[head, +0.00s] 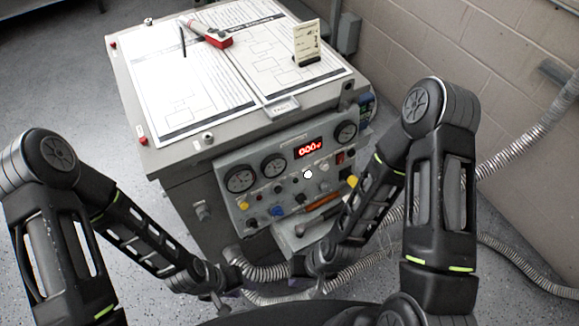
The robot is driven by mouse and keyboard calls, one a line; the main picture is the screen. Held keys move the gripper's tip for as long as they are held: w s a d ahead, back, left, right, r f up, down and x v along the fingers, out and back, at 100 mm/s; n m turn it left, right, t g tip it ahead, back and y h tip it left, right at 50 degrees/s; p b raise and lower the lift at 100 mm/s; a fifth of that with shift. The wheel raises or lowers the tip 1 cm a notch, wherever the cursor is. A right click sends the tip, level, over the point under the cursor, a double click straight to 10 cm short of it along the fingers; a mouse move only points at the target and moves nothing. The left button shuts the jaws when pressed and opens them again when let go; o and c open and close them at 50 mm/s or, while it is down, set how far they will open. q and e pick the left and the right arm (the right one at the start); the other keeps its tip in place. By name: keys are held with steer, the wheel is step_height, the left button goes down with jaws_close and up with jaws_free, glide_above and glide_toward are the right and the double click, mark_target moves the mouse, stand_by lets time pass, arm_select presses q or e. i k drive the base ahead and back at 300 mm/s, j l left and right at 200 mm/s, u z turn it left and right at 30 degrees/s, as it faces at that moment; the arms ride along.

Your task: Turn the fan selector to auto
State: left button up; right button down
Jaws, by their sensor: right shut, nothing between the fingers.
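The grey transformer unit's front panel (290,170) carries dials, a red display (310,148) and several small knobs and coloured buttons. Labels are too small to read, so I cannot tell which knob is the fan selector or where it points. My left gripper (222,302) hangs low at the bottom, left of and apart from the panel; its fingers are too small and dark to read. My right gripper (314,284) is low in front of the unit, below the panel; it is shut and holds nothing. My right forearm covers the panel's lower right edge.
Diagram sheets (190,80), a red-and-grey tool (212,36) and a small standing card (306,42) are on the unit's top. Orange-handled tools (322,202) lie on a shelf below the panel. Ribbed hoses (525,130) run along the right wall and floor. Floor at left is clear.

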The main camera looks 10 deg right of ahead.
mark_target(252, 223)
steer(key=k+l+z, duration=0.3)
steer(key=k+l, duration=0.2)
steer(key=l, duration=0.2)
steer(key=k+l+z, duration=0.15)
steer(key=l, duration=0.25)
steer(key=k+l+z, duration=0.15)
steer(key=l, duration=0.25)
steer(key=k, duration=0.1)
